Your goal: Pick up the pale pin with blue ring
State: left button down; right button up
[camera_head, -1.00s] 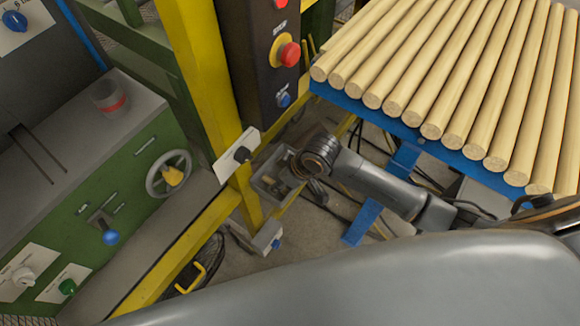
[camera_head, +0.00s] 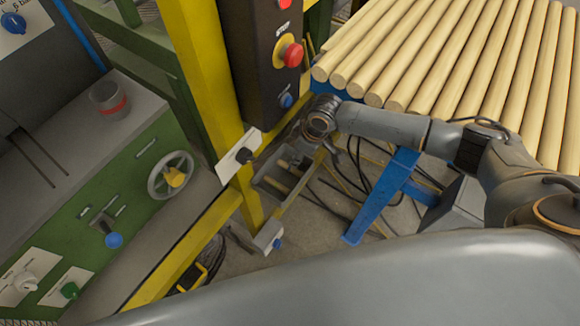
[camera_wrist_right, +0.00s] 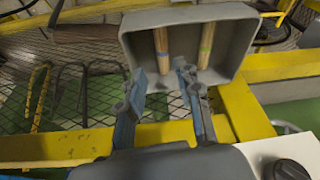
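Two pale pins stand or lean in a small grey bin in the right wrist view, a left pin (camera_wrist_right: 162,48) and a right pin (camera_wrist_right: 207,45). A thin band shows on the right pin, bluish or greenish; I cannot tell its colour for sure. In the head view the grey bin (camera_head: 263,196) is beside the yellow post, with pale pins inside it. My right gripper (camera_wrist_right: 160,78) is open and empty, its two fingertips at the bin's near edge, below the left pin in the picture. My left gripper is not in view.
A yellow post (camera_head: 205,85) and a dark control box with a red button (camera_head: 291,54) stand close to my right arm. A rack of pale wooden rods (camera_head: 440,60) is at upper right. A green machine (camera_head: 110,180) is at left. Cables lie on the floor.

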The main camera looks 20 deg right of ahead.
aim_at(290, 168)
jog(key=shift+p+x, duration=0.45)
jog(key=shift+x, duration=2.9)
jog(key=shift+s+a, duration=0.15)
jog(key=c, duration=0.7)
